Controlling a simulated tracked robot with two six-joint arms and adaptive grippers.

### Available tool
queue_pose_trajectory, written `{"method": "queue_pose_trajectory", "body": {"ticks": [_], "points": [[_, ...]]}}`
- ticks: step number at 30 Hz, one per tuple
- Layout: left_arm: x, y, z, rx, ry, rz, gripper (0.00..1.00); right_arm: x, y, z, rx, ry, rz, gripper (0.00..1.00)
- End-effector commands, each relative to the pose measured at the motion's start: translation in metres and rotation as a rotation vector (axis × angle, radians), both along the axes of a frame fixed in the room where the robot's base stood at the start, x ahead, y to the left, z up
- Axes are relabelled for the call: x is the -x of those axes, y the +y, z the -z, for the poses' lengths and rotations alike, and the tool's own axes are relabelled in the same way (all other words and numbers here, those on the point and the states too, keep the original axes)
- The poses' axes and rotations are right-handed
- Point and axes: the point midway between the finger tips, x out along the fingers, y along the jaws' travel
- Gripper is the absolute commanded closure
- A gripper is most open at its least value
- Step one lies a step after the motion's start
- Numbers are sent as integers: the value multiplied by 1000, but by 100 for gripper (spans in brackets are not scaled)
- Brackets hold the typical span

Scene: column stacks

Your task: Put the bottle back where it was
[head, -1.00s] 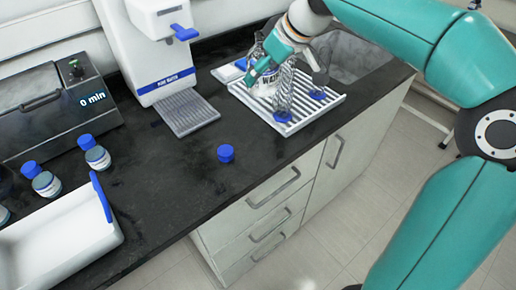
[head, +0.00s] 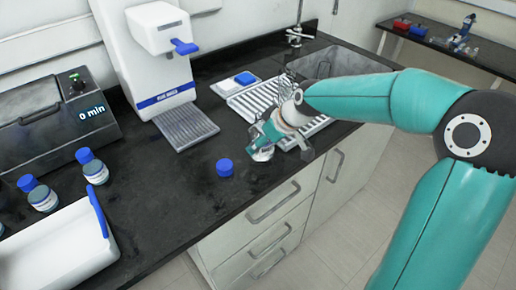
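My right gripper (head: 263,139) is over the dark counter, in front of the drying rack. It appears shut on a small clear bottle (head: 262,154). The bottle is mostly hidden by the fingers; only its pale lower part shows, close to the counter. I cannot tell whether it touches the counter. A loose blue cap (head: 224,168) lies on the counter to the left of the bottle. My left gripper is not in view.
The drying rack (head: 262,97) is partly hidden behind my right arm. Blue-capped bottles (head: 94,168) and a white tray (head: 60,250) stand at left. A water dispenser (head: 160,75) stands behind. The counter's front edge is close to the bottle.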

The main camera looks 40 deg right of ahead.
Motion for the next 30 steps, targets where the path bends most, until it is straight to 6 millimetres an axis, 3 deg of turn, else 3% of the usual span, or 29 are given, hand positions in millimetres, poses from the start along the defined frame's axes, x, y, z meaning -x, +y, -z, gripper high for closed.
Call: {"method": "queue_pose_trajectory", "body": {"ticks": [6, 17, 18, 22, 30], "points": [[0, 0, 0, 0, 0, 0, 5, 0, 0, 24, -1, 0, 0, 84], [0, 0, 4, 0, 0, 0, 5, -1, 1, 28, 0, -2, -1, 84], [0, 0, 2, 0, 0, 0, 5, 0, 1, 27, 0, 0, -1, 22], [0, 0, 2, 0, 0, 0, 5, 0, 1, 26, -1, 0, -2, 4], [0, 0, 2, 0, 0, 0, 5, 0, 1, 26, -1, 0, -2, 4]]}}
